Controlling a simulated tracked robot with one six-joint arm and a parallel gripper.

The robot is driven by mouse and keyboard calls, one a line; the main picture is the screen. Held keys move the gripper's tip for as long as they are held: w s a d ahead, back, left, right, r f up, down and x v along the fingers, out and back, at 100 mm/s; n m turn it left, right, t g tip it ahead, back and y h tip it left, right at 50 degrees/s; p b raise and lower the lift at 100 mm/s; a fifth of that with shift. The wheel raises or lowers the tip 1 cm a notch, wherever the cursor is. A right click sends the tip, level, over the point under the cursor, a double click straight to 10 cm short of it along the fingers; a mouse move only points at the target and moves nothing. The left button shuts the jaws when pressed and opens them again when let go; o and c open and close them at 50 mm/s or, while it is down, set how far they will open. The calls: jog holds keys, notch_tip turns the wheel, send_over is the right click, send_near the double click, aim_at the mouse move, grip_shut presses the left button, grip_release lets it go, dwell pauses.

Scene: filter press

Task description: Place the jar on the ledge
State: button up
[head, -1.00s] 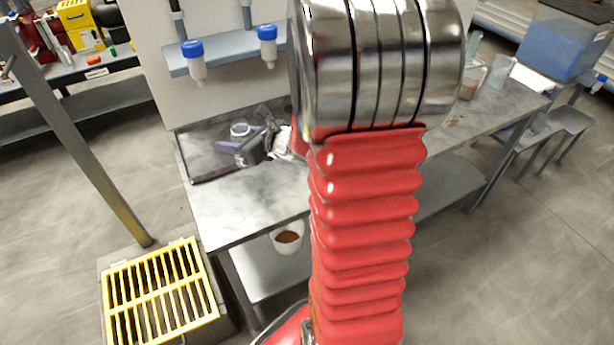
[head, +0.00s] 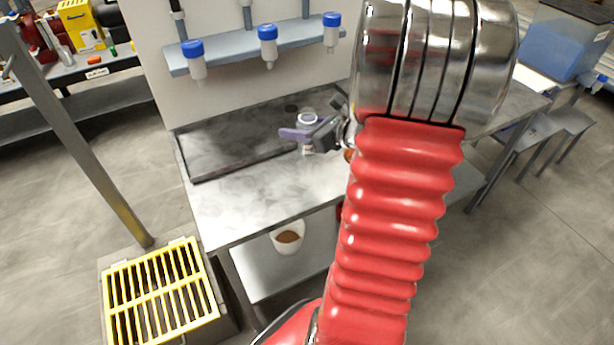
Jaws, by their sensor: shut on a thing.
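My gripper (head: 306,134) is shut on a small jar (head: 307,149) with a pale, ring-like top and a whitish body. Its purple finger crosses the jar's middle. The jar looks upright at the front edge of a dark, rimmed strip (head: 235,139) along the back of the grey bench. I cannot tell whether its base touches the bench. A blue-grey ledge (head: 250,50) on the white panel behind holds blue-capped bottles. I cannot tell which of these two is the task's ledge. My wrist hides the bench to the right.
The bench top (head: 235,205) is clear at the front left. A white cup of brown stuff (head: 288,237) stands on the lower shelf. A yellow grate (head: 160,295) and a slanting grey post (head: 85,140) are at left. A blue bin (head: 560,45) is at far right.

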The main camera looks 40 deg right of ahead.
jog(key=shift+f, duration=0.1)
jog(key=shift+f, duration=2.85)
jog(key=shift+f, duration=2.05)
jog(key=o, duration=1.2)
jog(key=shift+f, duration=0.1)
jog(key=shift+o, duration=0.2)
